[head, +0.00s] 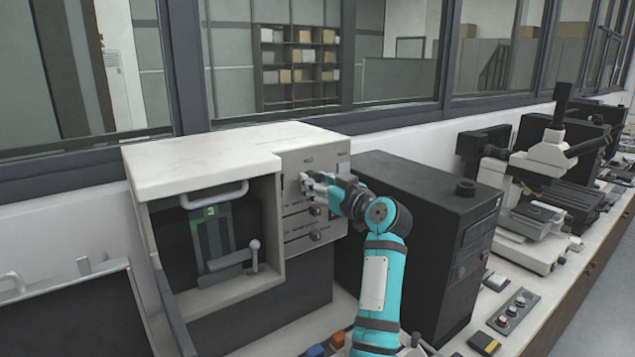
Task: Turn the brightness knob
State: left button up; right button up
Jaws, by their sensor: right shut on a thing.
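The mounting press (200,152) is a white-topped cabinet with an open bay and a pale control panel (296,160) on its right side. My right gripper (306,184) is at the upper part of this panel, its fingers shut on a small knob there that they mostly hide. The panel's lettering is too small to read, so I cannot tell by label which knob is the brightness one. Two dark knobs, an upper one (315,210) and a lower one (315,235), show below the fingers. My left gripper is not in view.
A black computer tower (425,200) stands close to the right of the panel, behind my right arm. A lever (254,250) sticks up inside the press bay. A microscope-like device (545,165) and a small button box (515,312) are farther right on the bench.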

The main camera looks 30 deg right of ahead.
jog(key=m+p, duration=0.4)
jog(key=m, duration=0.5)
jog(key=shift+m+p, duration=0.3)
jog(key=shift+p, duration=0.1)
jog(key=m+p, duration=0.4)
jog(key=m, duration=0.1)
jog(key=shift+m, duration=0.3)
jog(key=shift+f+m+p, duration=0.15)
jog(key=shift+m+p, duration=0.85)
jog(key=shift+m, duration=2.95)
jog(key=shift+f+m+p, duration=0.1)
jog(key=shift+m+p, duration=0.85)
jog(key=shift+m, duration=3)
jog(key=o, duration=1.1)
jog(key=shift+o, duration=0.2)
jog(key=shift+r, duration=0.1)
